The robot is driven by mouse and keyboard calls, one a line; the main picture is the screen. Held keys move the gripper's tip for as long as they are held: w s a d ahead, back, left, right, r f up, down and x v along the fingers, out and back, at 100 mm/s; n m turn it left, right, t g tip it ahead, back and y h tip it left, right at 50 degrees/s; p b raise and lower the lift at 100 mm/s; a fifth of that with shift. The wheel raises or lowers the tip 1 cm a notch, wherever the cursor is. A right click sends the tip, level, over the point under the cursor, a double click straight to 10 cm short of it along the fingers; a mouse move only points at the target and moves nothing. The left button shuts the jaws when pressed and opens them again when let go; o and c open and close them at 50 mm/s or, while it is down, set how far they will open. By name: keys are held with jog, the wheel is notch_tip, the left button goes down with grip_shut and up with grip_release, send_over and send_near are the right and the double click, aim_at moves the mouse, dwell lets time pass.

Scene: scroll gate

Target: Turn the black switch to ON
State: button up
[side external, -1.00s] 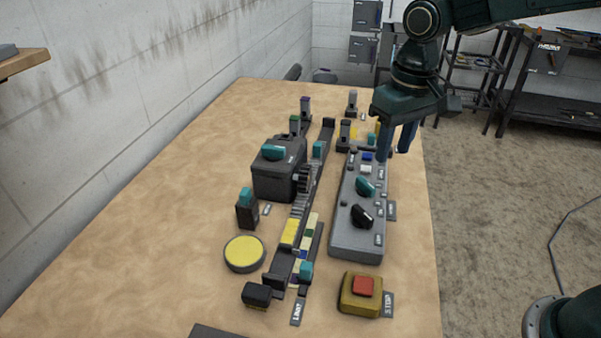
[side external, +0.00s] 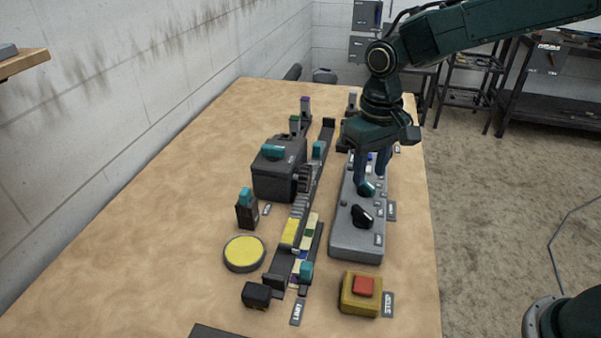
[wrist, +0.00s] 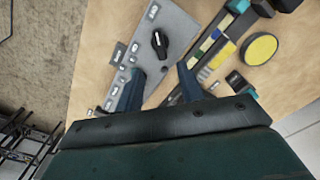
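The black switch (side external: 362,216) is a pointed knob on the grey control panel (side external: 345,245), toward its near end. In the wrist view the black switch (wrist: 159,43) lies ahead of my fingertips and a little to the left of the middle. The small panel labels are too small to read.
A yellow box with a red button (side external: 362,287) stands in front of the panel. A rail with coloured blocks (side external: 300,240) and a dark grey box (side external: 275,180) stand left of it. A yellow disc (side external: 244,253) lies farther left. The wooden table (side external: 180,220) is bare at left.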

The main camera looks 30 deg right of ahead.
aim_at(363, 212)
notch_tip(363, 212, down, 11)
jog(key=shift+r, duration=0.1)
dwell(0.4)
grip_shut()
